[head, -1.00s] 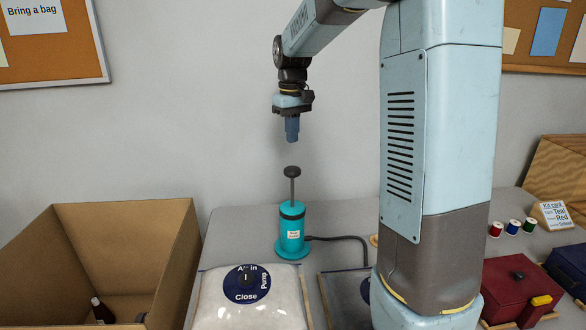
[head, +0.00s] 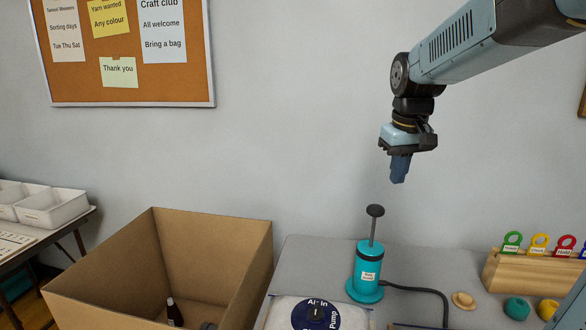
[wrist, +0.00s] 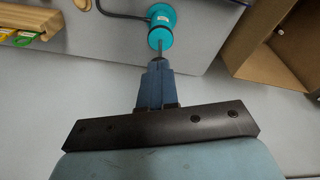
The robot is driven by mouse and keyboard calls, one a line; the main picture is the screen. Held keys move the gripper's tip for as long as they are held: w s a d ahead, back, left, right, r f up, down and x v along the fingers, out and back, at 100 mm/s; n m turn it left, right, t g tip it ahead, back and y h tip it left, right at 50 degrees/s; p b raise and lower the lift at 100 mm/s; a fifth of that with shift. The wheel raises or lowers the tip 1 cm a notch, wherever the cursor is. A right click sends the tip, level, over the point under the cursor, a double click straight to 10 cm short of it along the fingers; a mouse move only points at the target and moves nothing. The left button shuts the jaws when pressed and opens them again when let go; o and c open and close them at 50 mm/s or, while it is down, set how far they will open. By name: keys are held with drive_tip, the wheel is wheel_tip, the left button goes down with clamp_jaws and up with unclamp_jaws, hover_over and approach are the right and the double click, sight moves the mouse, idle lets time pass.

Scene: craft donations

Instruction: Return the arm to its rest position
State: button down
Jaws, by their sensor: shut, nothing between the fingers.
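My gripper (head: 399,170) hangs from my arm in the upper right of the head view, pointing down. Its blue fingers are together with nothing between them. It is in the air above and slightly right of the teal hand pump (head: 368,272), clear of the pump's raised black knob (head: 375,210). The wrist view shows my gripper (wrist: 154,66) with its closed fingers in front of the pump (wrist: 161,18).
A large open cardboard box (head: 95,270) stands left of the grey table (head: 310,262). A clear bag with a dark blue valve disc (head: 316,316) lies before the pump. A wooden rack (head: 510,272) with coloured ring tags stands right. A pinboard (head: 125,90) hangs on the wall.

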drive_tip(key=s+f+m+t, duration=0.2)
drive_tip(key=s+t, duration=0.1)
drive_tip(key=s, duration=1.5)
drive_tip(key=shift+d+f, duration=0.15)
drive_tip(key=shift+f, duration=0.15)
